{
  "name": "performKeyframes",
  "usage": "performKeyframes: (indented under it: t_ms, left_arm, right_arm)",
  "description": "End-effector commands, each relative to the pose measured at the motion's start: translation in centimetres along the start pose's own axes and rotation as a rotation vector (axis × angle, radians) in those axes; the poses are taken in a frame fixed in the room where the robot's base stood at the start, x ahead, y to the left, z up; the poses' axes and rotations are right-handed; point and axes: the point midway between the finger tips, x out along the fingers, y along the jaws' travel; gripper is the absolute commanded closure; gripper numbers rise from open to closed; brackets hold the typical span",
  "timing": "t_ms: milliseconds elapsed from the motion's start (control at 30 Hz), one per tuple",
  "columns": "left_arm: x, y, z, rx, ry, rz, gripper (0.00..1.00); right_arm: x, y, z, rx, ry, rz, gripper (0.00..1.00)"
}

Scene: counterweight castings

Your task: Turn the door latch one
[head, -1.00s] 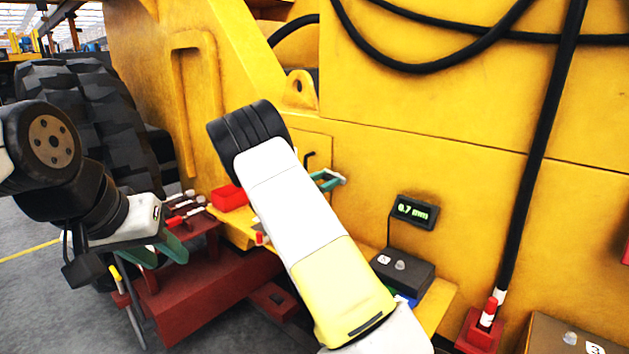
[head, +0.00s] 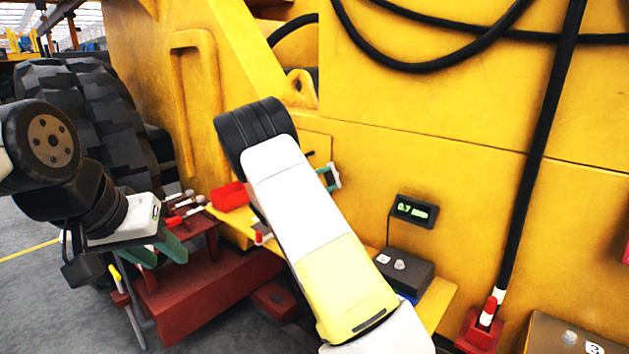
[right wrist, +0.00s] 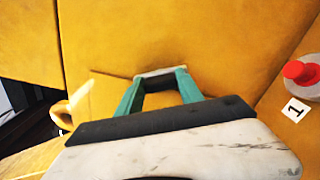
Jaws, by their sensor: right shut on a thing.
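The door latch (head: 309,153) is a small dark bar on the small yellow door panel (head: 319,142), lying near level in the head view; much of it is hidden by my right arm. My right gripper (head: 333,176) is at the panel, its teal fingers partly hidden behind my wrist. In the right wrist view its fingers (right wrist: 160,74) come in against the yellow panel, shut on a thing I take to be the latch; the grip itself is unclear. My left gripper (head: 162,252) is open and empty by the dark red step, away from the door.
A red bin (head: 230,196) stands on a yellow ledge (head: 441,304). A dark box (head: 405,271) with a button and a small display (head: 414,211) are right of my right arm. A red socket (head: 482,333) holds a black pole. A big tyre (head: 75,110) stands at left.

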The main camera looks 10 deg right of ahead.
Motion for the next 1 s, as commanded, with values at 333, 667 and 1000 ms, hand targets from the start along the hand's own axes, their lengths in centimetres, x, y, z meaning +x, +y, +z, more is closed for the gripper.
performKeyframes:
  t_ms: [333, 667, 1000]
  left_arm:
    - [0.00, 0.00, 0.00, 0.000, 0.000, 0.000, 0.64]
    - [0.00, 0.00, 0.00, 0.000, 0.000, 0.000, 0.64]
    - [0.00, 0.00, 0.00, 0.000, 0.000, 0.000, 0.64]
  right_arm:
    - [0.00, -0.15, -0.03, 0.287, 0.000, -0.001, 0.97]
    - [-0.01, -0.21, -0.06, 0.444, 0.001, -0.001, 0.97]
    - [-0.03, -0.24, -0.08, 0.486, 0.001, -0.001, 0.97]
